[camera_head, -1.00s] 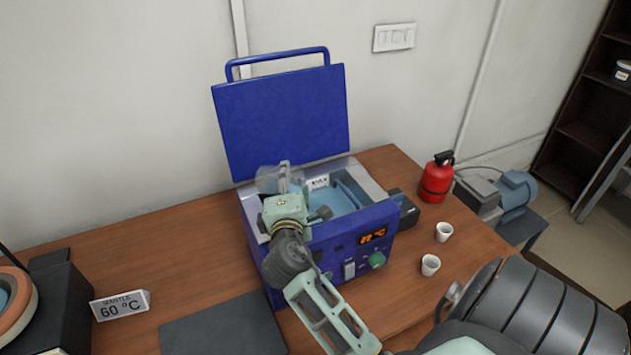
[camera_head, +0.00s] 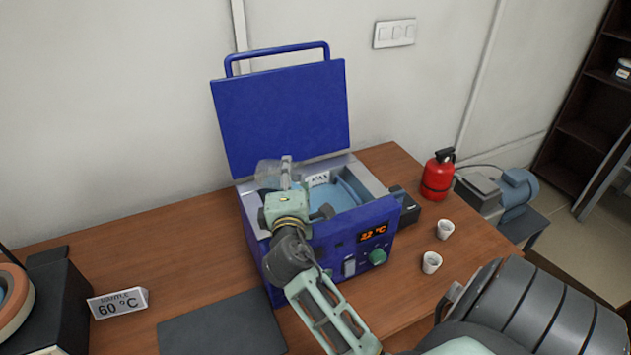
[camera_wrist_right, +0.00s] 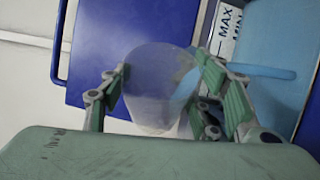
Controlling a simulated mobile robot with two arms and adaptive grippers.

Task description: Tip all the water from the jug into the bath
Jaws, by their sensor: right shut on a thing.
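The clear jug (camera_head: 268,174) is above the left part of the open blue bath (camera_head: 335,255). My right gripper (camera_head: 286,168) is shut on it, and the right wrist view shows the jug (camera_wrist_right: 155,95) between the green-padded fingers (camera_wrist_right: 162,68). The wrist view is rolled over, and the jug appears tilted toward the bath. Light-blue water (camera_head: 338,197) shows inside the bath, beside a MAX/MIN label (camera_wrist_right: 229,25). How much water is in the jug I cannot tell. My left gripper is not in view.
The bath's blue lid (camera_head: 282,118) stands open behind. Two white cups (camera_head: 432,262) and a red extinguisher (camera_head: 437,175) are to the right. A dark flat plate (camera_head: 222,325) and a 60 °C sign (camera_head: 118,303) are to the left. Bare wooden table (camera_head: 180,245) lies between.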

